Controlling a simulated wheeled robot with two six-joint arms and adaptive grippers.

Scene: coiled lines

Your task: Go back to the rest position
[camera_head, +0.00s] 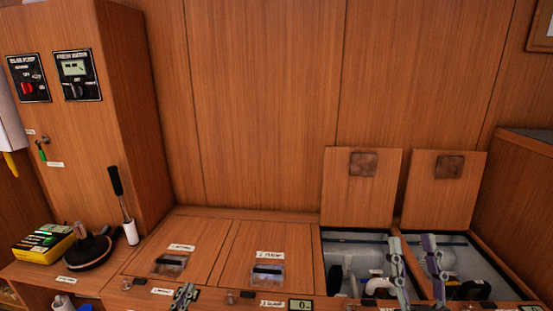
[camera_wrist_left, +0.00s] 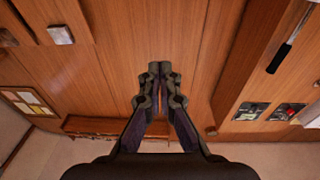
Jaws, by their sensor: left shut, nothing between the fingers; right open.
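My left gripper (camera_head: 184,295) shows at the bottom edge of the head view, in front of the closed wooden lids, its fingers together and empty. In the left wrist view its fingers (camera_wrist_left: 160,88) meet with nothing between them. My right gripper (camera_head: 416,264) is at the lower right of the head view. Its two fingers stand apart in front of the two open lockers, with nothing seen between them. Most of both arms is out of view.
Two raised lids (camera_head: 361,208) (camera_head: 442,212) lean on the back wall above open bins holding pipes (camera_head: 379,286). Two closed lids (camera_head: 180,250) (camera_head: 262,255) lie left. A yellow box (camera_head: 43,246), a black round item (camera_head: 88,252) and a black-handled tool (camera_head: 118,190) stand at left.

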